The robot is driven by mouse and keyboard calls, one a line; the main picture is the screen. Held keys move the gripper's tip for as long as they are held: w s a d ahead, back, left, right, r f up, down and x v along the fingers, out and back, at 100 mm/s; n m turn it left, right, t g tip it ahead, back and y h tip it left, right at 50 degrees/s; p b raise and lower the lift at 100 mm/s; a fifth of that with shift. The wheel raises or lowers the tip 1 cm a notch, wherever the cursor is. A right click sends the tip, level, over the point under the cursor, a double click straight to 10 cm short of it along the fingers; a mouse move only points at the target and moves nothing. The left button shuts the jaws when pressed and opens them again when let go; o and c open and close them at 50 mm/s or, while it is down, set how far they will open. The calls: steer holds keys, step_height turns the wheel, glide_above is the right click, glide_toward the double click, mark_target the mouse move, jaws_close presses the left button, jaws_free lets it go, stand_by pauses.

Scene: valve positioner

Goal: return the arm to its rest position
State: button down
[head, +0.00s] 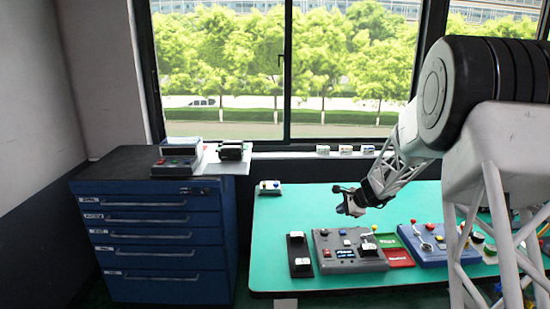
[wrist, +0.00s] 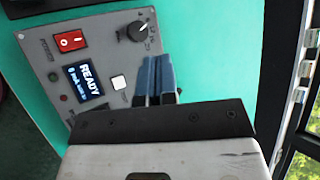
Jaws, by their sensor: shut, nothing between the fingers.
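My gripper (head: 350,207) hangs above the green table, over the back of the grey control panel (head: 325,241). In the wrist view the fingers of my gripper (wrist: 157,62) are together with nothing between them. The same view shows a grey panel (wrist: 42,47) with a red rocker switch (wrist: 70,42), a black knob (wrist: 138,31), a white button (wrist: 120,83) and a screen (wrist: 84,82) that reads READY. The fingertips appear just below the knob in the picture; I cannot tell how high above the panel they are.
A blue panel (head: 436,255) stands right of the grey one, with red and green pieces between. A black strip (head: 298,250) lies to the left. A blue drawer cabinet (head: 160,240) and the window are nearby.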

steer(key=s+a+r+n+g+h, duration=0.1)
steer(key=s+a+r+n, duration=0.3)
steer(key=s, duration=0.5)
steer(key=s+a+r+n+g, duration=0.1)
steer(key=s+a+r+n, duration=0.1)
steer(key=s+r, duration=0.6)
steer(key=s+a+r+n+g+h, duration=0.1)
steer(key=s+a+r+n, duration=0.25)
steer(key=s, duration=0.65)
steer(key=s+r+n+h, duration=0.1)
steer(key=s+n+h, duration=0.3)
steer(key=s, duration=2.5)
steer(key=n, duration=0.3)
steer(key=shift+s+r, duration=0.2)
steer(key=shift+s, duration=0.05)
steer(key=c, duration=1.8)
jaws_free()
steer(key=shift+d, duration=0.1)
